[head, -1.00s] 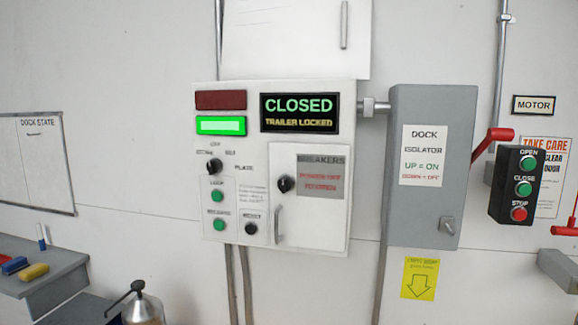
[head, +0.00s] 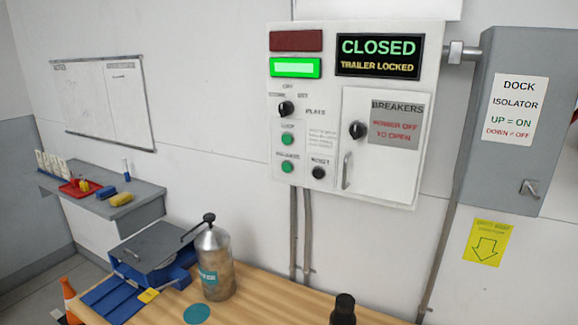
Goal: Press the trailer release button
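The white control panel (head: 330,197) hangs on the wall, right of centre in the head view. Its green release button (head: 287,167) is at the lower left, under a small blurred label. Another green button (head: 288,139) sits just above it, and a black reset knob or button (head: 318,173) is to its right. The display (head: 379,55) reads "CLOSED" and "TRAILER LOCKED". A green lamp (head: 296,68) is lit under a dark red one (head: 296,41). Neither of my grippers shows in the head view.
A wooden bench (head: 255,290) stands below the panel with a metal pump bottle (head: 214,265) and a dark bottle top (head: 344,308). A grey shelf (head: 140,208) with small items is at left. A grey isolator box (head: 520,170) is at right. The wall before the panel looks clear.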

